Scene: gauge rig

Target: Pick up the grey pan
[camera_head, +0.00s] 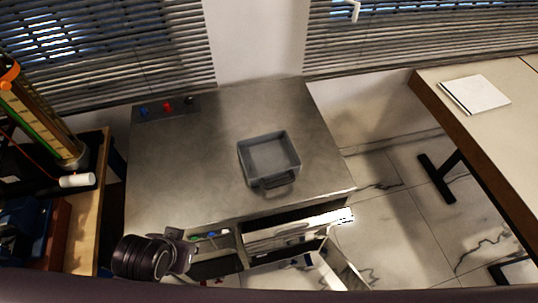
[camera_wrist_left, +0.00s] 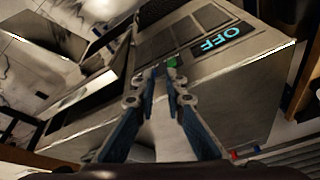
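The grey pan (camera_head: 268,158) is a square, shallow, empty vessel with a loop handle on its front side. It stands upright on the metal worktop (camera_head: 195,170), right of the middle. My left gripper (camera_head: 184,244) is low in the head view at the worktop's front left corner, well apart from the pan. In the left wrist view its fingers (camera_wrist_left: 166,68) come together at the tips with nothing seen between them. The pan cannot be made out in that view. My right gripper is not in view.
The unit's front has a panel reading OFF (camera_wrist_left: 218,42) and an open drawer (camera_head: 340,264). Red and blue knobs (camera_head: 167,106) sit at the worktop's back left. A side table (camera_head: 455,88) with a white pad (camera_head: 475,94) is at right. The worktop around the pan is clear.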

